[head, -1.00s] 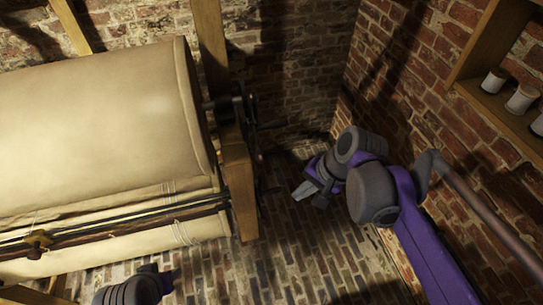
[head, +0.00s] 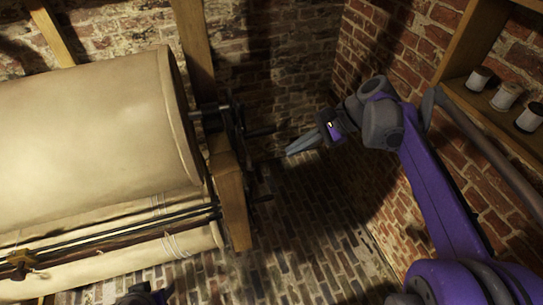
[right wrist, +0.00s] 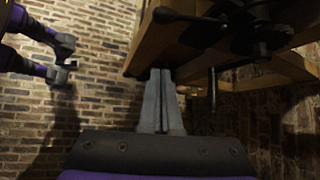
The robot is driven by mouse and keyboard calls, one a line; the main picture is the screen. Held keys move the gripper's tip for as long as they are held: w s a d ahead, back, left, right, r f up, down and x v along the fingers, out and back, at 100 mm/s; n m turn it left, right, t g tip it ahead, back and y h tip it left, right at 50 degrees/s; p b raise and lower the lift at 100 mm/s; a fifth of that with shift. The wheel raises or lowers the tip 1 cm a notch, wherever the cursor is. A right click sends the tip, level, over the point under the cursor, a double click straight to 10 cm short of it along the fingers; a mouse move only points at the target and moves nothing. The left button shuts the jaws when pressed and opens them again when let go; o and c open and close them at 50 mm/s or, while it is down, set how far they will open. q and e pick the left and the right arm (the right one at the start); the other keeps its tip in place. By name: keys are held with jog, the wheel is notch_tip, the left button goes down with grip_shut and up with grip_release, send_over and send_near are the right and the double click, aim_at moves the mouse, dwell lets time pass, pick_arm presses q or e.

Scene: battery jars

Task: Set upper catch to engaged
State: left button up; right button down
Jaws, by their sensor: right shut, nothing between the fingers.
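Dark metal fittings (head: 236,125) sit at the right end of the large cloth-covered roller, on a wooden post (head: 232,205). An upper handle (head: 262,131) sticks out to the right and a lower one (head: 264,198) sits below it. Which part is the upper catch, and its setting, I cannot tell. My right gripper (head: 290,150) is shut and empty, right of the upper handle and apart from it. In the right wrist view its fingers (right wrist: 161,74) point toward the wooden frame, with dark fittings (right wrist: 245,32) above right. My left gripper (right wrist: 62,74) shows small at the left there; its jaws are unclear.
The pale roller (head: 90,125) and a long rod (head: 110,232) fill the left. A brick wall and a wooden shelf (head: 468,110) with white spools (head: 507,96) stand at the right. The brick floor (head: 300,225) below the right gripper is clear.

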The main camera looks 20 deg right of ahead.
aim_at(245, 148)
pick_arm(q)
jog(key=shift+w+r+p, duration=0.1)
jog(key=shift+r+p, duration=0.3)
jog(key=shift+r, duration=0.1)
pick_arm(e)
jog(key=w+a+f, duration=0.1)
jog(key=a+f, duration=0.2)
jog(key=a, duration=0.5)
jog(key=shift+a+f, duration=0.15)
jog(key=shift+a, duration=0.1)
pick_arm(q)
jog(key=shift+r, duration=0.2)
pick_arm(e)
jog(key=shift+r+g, duration=0.3)
jog(key=shift+g, duration=0.1)
